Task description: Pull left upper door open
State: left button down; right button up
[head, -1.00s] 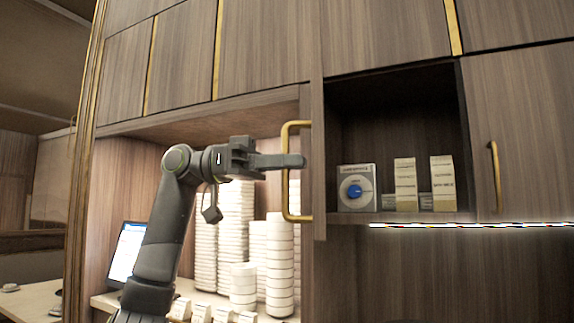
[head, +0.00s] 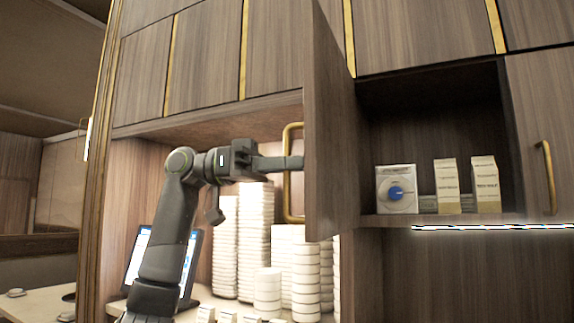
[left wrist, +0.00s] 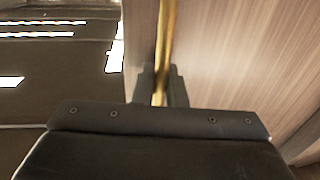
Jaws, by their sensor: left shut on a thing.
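My left gripper (head: 292,163) reaches in from the left and is shut on this handle. In the left wrist view the brass handle (left wrist: 167,45) runs down between the two fingers (left wrist: 160,86), beside the wooden door face (left wrist: 225,50). My right gripper is not in view.
Inside the open cupboard stand a white box with a blue dial (head: 396,190) and cartons (head: 485,184). A closed door with a brass handle (head: 547,177) is at right. Stacked white containers (head: 255,240) and a screen (head: 140,255) fill the niche below my left arm.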

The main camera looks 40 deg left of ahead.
pick_arm(q)
jog(key=c, duration=1.6)
grip_release()
jog(key=v, duration=1.7)
jog(key=shift+s+a, duration=0.15)
